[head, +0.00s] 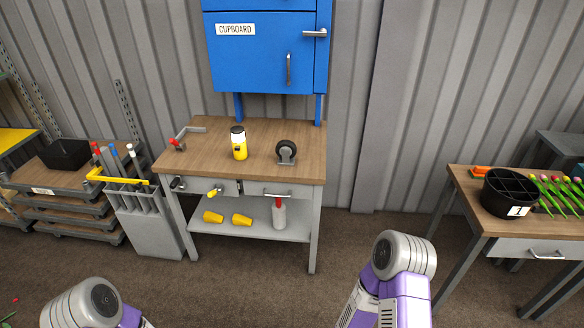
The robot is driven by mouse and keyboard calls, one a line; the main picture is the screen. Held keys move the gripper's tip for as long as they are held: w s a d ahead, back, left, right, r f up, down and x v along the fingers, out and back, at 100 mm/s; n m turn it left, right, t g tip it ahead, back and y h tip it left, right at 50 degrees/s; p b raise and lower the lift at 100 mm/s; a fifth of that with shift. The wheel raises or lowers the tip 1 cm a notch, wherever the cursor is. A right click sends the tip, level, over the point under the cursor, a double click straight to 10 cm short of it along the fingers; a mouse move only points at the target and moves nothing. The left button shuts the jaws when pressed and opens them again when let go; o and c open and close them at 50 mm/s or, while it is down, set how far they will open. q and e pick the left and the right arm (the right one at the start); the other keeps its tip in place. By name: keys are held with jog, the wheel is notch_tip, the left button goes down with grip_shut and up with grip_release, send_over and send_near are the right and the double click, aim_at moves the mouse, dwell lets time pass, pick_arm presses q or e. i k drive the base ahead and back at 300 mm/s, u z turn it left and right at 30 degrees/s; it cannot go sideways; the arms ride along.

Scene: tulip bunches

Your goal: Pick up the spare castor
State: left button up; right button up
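The spare castor (286,152), a dark wheel in a grey fork, stands on the wooden top of the workbench (260,173), right of its middle. Parts of both my arms show low in the head view, well short of the workbench. Neither gripper can be seen, so what they hold is hidden.
A yellow and white lantern (239,143) and a red-handled clamp (187,136) share the bench top. A blue cupboard (262,50) hangs above. A table (468,216) with a black divided bucket (509,193) and tulips (558,195) stands right. Open floor lies in front.

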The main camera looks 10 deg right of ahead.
aim_at(286, 150)
jog(key=z, duration=0.6)
jog(key=i, duration=0.55)
jog(key=z, duration=0.55)
jog(key=i, duration=0.85)
jog(key=u, duration=0.4)
